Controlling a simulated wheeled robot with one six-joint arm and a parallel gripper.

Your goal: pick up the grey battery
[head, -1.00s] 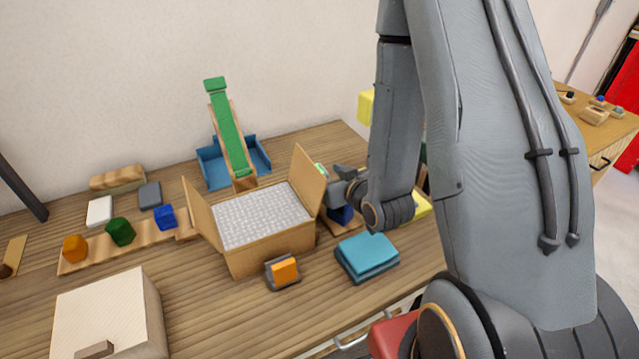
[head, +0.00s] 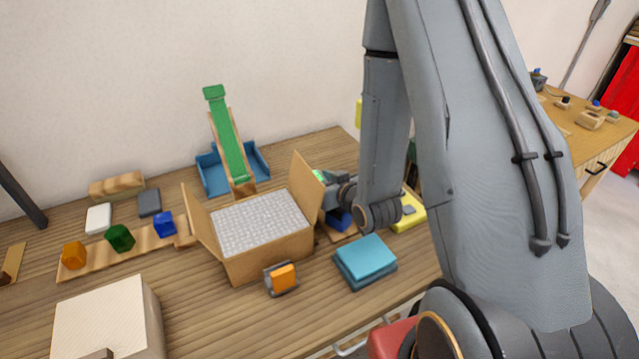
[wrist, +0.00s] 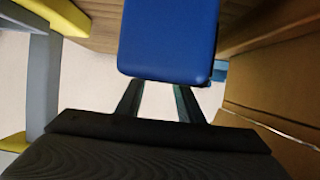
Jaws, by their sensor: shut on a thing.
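My gripper (head: 328,182) is beside the right flap of the cardboard box, partly hidden by that flap and my wrist. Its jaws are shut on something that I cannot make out. In the wrist view the two dark fingers (wrist: 160,98) run up behind a blue block (wrist: 168,40), which hides their tips. The blue block also shows below my wrist in the head view (head: 338,218). No grey battery can be identified for certain. A flat grey block (head: 149,202) lies at the back left, well away from my gripper.
The open cardboard box (head: 270,256) stands close to my gripper's left. A teal block stack (head: 366,263) and an orange-and-grey item (head: 282,279) lie in front. A yellow item (head: 412,217) is to the right. A green ramp (head: 228,140) stands behind the box.

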